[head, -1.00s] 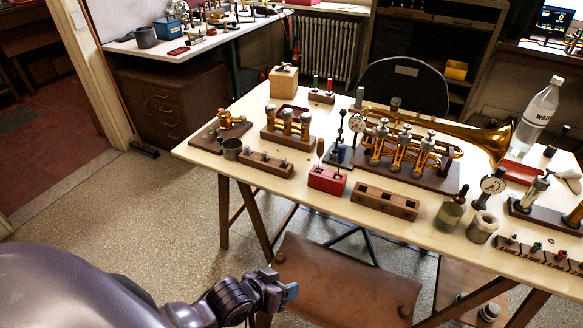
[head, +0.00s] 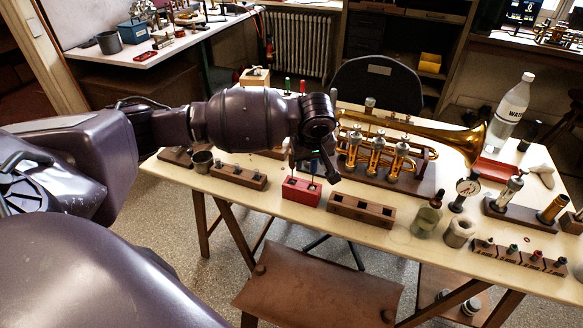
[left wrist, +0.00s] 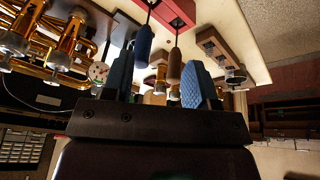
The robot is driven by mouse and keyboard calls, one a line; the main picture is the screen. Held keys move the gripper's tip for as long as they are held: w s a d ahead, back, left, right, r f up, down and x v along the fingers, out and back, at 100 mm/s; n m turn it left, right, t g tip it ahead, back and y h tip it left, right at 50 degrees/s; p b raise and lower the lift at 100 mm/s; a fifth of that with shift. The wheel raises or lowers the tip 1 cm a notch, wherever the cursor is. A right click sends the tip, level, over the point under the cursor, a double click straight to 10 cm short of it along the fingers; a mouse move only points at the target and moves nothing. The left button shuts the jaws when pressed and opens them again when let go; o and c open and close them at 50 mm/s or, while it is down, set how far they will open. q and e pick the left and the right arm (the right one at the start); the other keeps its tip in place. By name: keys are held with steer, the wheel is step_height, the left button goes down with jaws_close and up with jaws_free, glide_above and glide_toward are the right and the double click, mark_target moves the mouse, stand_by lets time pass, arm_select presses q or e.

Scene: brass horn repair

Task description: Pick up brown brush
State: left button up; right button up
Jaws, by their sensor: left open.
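The brown brush (left wrist: 174,67) stands by its thin rod in the red block (left wrist: 178,9), beside a blue-handled one (left wrist: 144,45). My left gripper (left wrist: 156,88) is open; both handles appear between its fingers in the left wrist view, and I cannot tell how far away they are. In the head view the left gripper (head: 315,170) points down just above the red block (head: 302,191) and largely hides the brush handles. My right gripper is not in view.
A brass trumpet (head: 440,133) rests on a stand to the right of the gripper. A wooden block with slots (head: 361,211), a glass bottle (head: 427,217) and a metal cup (head: 202,161) stand along the front edge. A water bottle (head: 511,108) stands at the right.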

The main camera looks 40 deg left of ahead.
arm_select(q)
steer(key=w+a+r+n+y, duration=0.1)
steer(key=a+r+n, duration=0.15)
steer(key=r, duration=0.25)
steer(key=b, duration=0.1)
glide_above(292, 168)
steer(key=d, duration=0.1)
step_height(292, 168, down, 5)
steer(key=shift+g, duration=0.4)
steer(key=b+x, duration=0.1)
steer(key=x, duration=0.3)
steer(key=shift+w+a+f, duration=0.1)
steer(key=shift+a+f, duration=0.05)
steer(key=shift+f, duration=0.3)
steer(key=shift+y, duration=0.3)
steer(key=shift+r, duration=0.1)
steer(key=shift+c, duration=0.5)
jaws_close()
